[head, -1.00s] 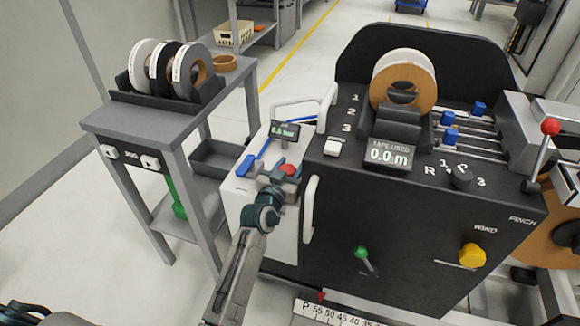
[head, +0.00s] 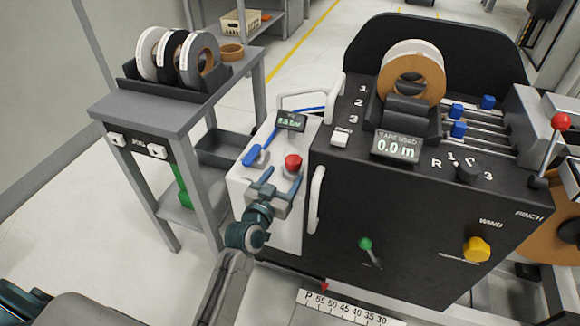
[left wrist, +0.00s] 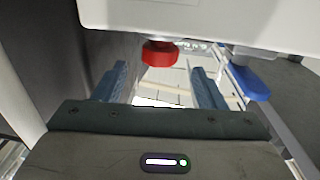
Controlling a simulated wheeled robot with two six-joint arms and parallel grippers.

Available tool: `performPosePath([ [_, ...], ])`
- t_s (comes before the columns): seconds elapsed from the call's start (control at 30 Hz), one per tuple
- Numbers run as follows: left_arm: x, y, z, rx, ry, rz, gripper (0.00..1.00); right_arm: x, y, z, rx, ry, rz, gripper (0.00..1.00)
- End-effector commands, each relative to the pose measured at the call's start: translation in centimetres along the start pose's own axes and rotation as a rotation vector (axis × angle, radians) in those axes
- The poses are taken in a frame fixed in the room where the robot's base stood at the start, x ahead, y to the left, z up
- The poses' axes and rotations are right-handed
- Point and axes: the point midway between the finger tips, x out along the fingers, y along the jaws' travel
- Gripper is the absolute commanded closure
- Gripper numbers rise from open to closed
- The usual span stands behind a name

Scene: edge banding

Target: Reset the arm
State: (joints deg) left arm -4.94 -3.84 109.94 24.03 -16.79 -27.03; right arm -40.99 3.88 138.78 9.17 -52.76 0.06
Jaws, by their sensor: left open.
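My left gripper (head: 266,182) is open and empty. In the head view it is in front of the white control box (head: 240,187), just below a red knob (head: 293,163) and a blue lever (head: 255,156). In the left wrist view the two blue fingers of the left gripper (left wrist: 158,82) are spread apart with nothing between them. The red knob (left wrist: 160,53) shows beyond the fingers, and the blue lever (left wrist: 250,84) is to the right. My right gripper does not show.
The black machine (head: 400,230) stands right of the white box, with a tape roll (head: 412,72) on top and a display (head: 396,147). A grey side table (head: 150,115) with several tape rolls (head: 178,56) is at the left. A ruler (head: 345,308) is at the bottom.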

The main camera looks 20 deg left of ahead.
Motion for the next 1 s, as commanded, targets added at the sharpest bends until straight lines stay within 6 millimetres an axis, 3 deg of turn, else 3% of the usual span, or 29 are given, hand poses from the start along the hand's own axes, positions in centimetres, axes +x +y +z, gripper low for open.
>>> performPosePath([
  [0.2,-1.8,0.0,0.0,0.000,0.000,0.000,0.35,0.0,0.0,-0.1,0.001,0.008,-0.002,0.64],
  [0.77,-2.2,0.0,0.2,-0.001,-0.009,0.002,0.35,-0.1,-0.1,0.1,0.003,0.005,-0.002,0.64],
  [0.87,-4.1,0.1,1.5,-0.007,-0.064,0.015,0.35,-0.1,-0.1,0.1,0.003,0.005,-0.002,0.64],
  [1.0,-10.0,0.4,4.7,-0.032,-0.235,0.045,0.35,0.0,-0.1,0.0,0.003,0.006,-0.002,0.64],
])
